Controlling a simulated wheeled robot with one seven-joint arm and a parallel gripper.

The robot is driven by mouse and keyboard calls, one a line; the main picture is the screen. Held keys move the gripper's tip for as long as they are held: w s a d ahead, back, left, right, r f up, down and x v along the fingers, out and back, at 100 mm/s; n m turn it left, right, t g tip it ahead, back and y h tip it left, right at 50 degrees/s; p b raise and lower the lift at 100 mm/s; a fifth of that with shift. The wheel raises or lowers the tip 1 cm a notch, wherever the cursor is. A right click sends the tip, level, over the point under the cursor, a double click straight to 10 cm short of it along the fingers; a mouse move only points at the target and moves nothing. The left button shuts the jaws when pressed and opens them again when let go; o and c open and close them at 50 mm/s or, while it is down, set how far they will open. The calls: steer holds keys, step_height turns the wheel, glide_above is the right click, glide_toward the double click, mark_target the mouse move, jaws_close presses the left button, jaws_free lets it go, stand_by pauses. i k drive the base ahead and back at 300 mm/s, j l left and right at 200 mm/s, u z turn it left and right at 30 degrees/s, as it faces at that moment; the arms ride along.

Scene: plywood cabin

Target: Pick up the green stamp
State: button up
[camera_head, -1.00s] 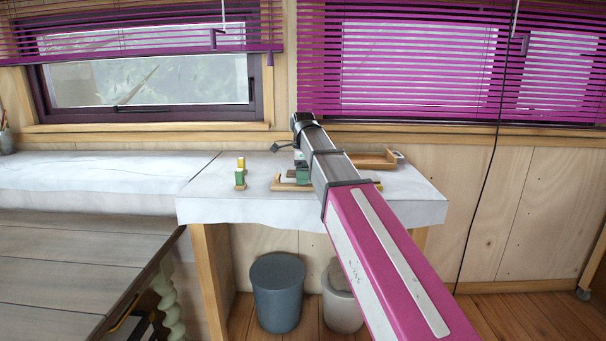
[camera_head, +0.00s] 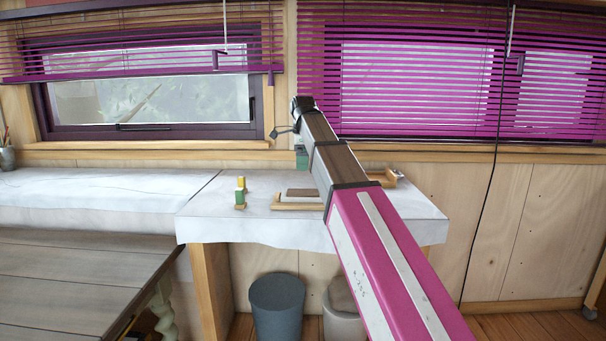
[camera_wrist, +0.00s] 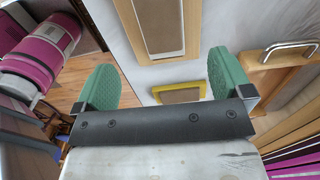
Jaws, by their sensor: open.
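The green stamp (camera_head: 239,198) stands upright on the white-covered table in the head view, left of my arm, with a wooden base. A yellow-topped stamp (camera_head: 241,183) stands just behind it. My gripper (camera_head: 301,157) hangs above the table, to the right of the green stamp and apart from it. In the wrist view its two green finger pads (camera_wrist: 165,90) are wide apart with nothing held between them. I cannot make out the green stamp in the wrist view.
A wooden tray with a brown panel (camera_wrist: 155,27) and a yellow pad (camera_wrist: 180,95) lie below my gripper. A wooden box with a metal handle (camera_wrist: 290,50) is to the right. Two bins (camera_head: 277,303) stand under the table (camera_head: 205,215). The window wall is behind.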

mark_target(241, 203)
steer(key=k, duration=1)
